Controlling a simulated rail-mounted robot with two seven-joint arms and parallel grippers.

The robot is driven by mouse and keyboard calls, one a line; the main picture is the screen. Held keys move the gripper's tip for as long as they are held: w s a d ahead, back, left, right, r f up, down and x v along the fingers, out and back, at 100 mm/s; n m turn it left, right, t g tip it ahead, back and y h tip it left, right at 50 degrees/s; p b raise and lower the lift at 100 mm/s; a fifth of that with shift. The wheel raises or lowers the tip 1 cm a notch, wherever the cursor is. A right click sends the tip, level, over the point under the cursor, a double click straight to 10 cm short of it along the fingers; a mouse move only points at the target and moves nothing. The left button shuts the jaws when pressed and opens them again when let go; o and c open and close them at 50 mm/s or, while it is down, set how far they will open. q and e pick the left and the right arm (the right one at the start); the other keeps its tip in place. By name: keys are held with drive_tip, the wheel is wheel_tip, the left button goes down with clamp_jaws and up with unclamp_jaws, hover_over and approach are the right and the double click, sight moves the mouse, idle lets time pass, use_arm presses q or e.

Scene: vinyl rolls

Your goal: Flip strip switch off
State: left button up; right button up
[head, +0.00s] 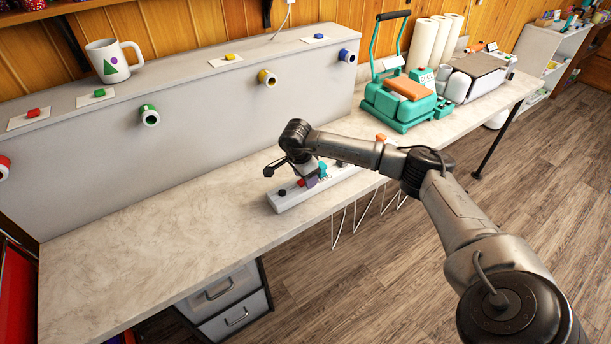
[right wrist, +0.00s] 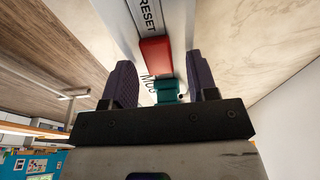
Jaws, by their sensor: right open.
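A white power strip (head: 287,202) lies along the front part of the work table. In the right wrist view the strip (right wrist: 118,20) carries the word RESET, a red switch (right wrist: 156,52) and a teal plug (right wrist: 167,90). The red switch (head: 301,183) also shows small in the head view, partly covered by my gripper. My right gripper (right wrist: 159,66) is open, with its two dark fingers on either side of the strip's middle line, near the red switch. I cannot tell whether a finger touches it, or which way the switch is tilted. My left gripper is not in view.
Cables (head: 340,228) hang over the table's front edge behind my arm. A teal heat press (head: 399,100) stands farther right. A grey panel with colored rolls (head: 149,115) runs along the back, with a mug (head: 108,62) on its ledge. The table's left part is clear.

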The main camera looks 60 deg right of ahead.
sight(298, 183)
drive_tip(key=shift+r, duration=0.2)
wheel_tip(298, 183, up, 13)
drive_tip(key=w+a+b, duration=0.1)
drive_tip(key=a+b, duration=0.1)
drive_tip(key=shift+a, duration=0.15)
drive_tip(key=shift+w, duration=0.1)
idle(0.6)
